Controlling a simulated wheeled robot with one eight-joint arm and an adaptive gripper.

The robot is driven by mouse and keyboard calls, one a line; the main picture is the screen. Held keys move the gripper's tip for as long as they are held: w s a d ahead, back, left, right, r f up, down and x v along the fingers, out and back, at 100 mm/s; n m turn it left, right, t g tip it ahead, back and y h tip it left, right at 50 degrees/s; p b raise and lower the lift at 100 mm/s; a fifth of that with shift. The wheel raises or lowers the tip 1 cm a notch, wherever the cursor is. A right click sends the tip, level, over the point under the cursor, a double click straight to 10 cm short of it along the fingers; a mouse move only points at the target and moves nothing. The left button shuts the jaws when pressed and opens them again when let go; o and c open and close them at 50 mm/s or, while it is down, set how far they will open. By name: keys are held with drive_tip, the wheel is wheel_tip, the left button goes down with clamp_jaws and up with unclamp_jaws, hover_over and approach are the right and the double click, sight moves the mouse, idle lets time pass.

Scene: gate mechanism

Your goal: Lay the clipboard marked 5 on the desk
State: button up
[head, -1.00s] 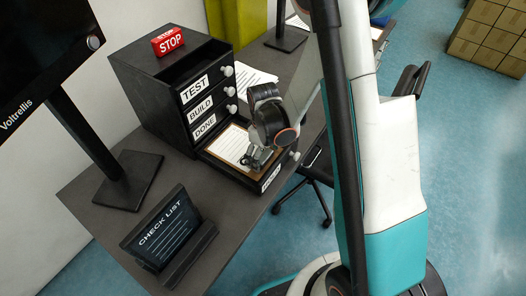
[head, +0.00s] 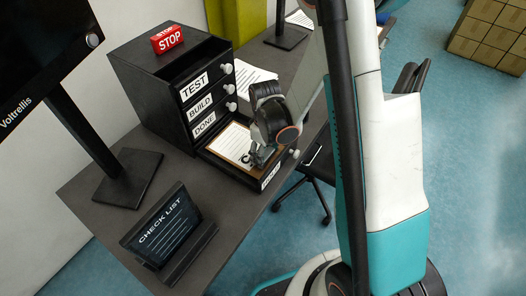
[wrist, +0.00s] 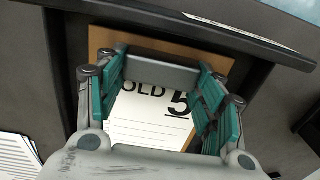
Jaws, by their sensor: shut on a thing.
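The clipboard marked 5 is a brown board with a white sheet (head: 235,141), at the open bottom drawer (head: 271,176) of the black cabinet. In the wrist view, its sheet (wrist: 145,132) reads "OLD 5", with the front letter hidden. My gripper (head: 259,157) is over the clipboard's near right part and shut on it. In the wrist view, the teal-padded fingers of my gripper (wrist: 160,75) stand at both sides of the printed heading. The exact contact is hidden. The grey desk (head: 228,230) extends in front of the cabinet.
Drawers labelled TEST, BUILD and DONE (head: 204,125) sit above the open one. A red STOP block (head: 167,39) is on the cabinet (head: 150,95). A checklist stand (head: 163,228) and a monitor base (head: 128,180) occupy the desk's left. A chair (head: 318,170) is beside the desk.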

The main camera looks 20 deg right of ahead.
drive_tip(key=shift+s+d+r, duration=0.15)
drive_tip(key=shift+s, duration=0.1)
drive_tip(key=shift+r, duration=0.1)
drive_tip(key=shift+r+p, duration=2.15)
drive_tip(key=shift+r, duration=1.2)
drive_tip(key=s+d+b, duration=0.1)
drive_tip(key=s+d, duration=0.2)
drive_tip(key=s, duration=0.2)
drive_tip(key=shift+d, duration=0.25)
drive_tip(key=shift+r, duration=0.1)
